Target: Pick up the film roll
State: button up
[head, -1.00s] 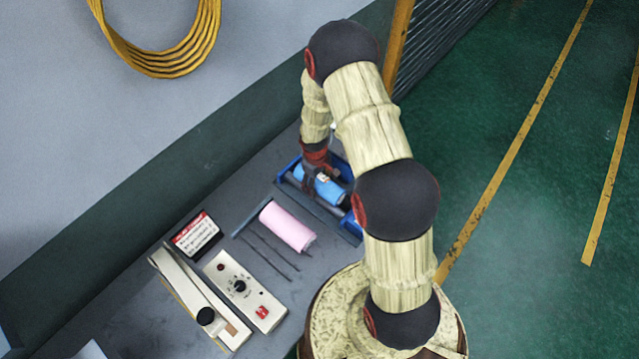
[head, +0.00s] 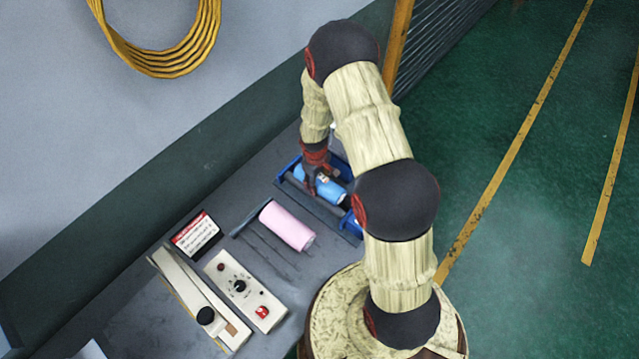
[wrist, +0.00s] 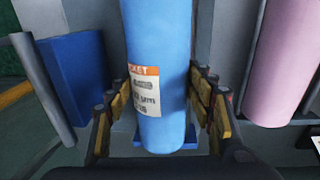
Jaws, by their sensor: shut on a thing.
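A light-blue film roll (head: 325,186) with an orange and white label lies at the blue holder (head: 351,226) on the bench. In the wrist view the blue roll (wrist: 158,70) runs down the middle, between the yellow-padded fingers. My gripper (head: 318,180) is shut on this roll; it also shows in the wrist view (wrist: 162,112). Whether the roll is clear of the holder I cannot tell. A pink roll (head: 287,226) lies beside the holder and shows at the right of the wrist view (wrist: 284,60), apart from my gripper.
Thin dark rods (head: 268,252) lie on the bench next to the pink roll. A control box (head: 244,289), a cream lever device (head: 195,300) and a small sign (head: 195,236) stand at the lower left. A yellow coil (head: 170,60) hangs on the wall. Green floor is open at the right.

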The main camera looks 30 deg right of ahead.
grip_shut()
jog(key=shift+r, duration=0.1)
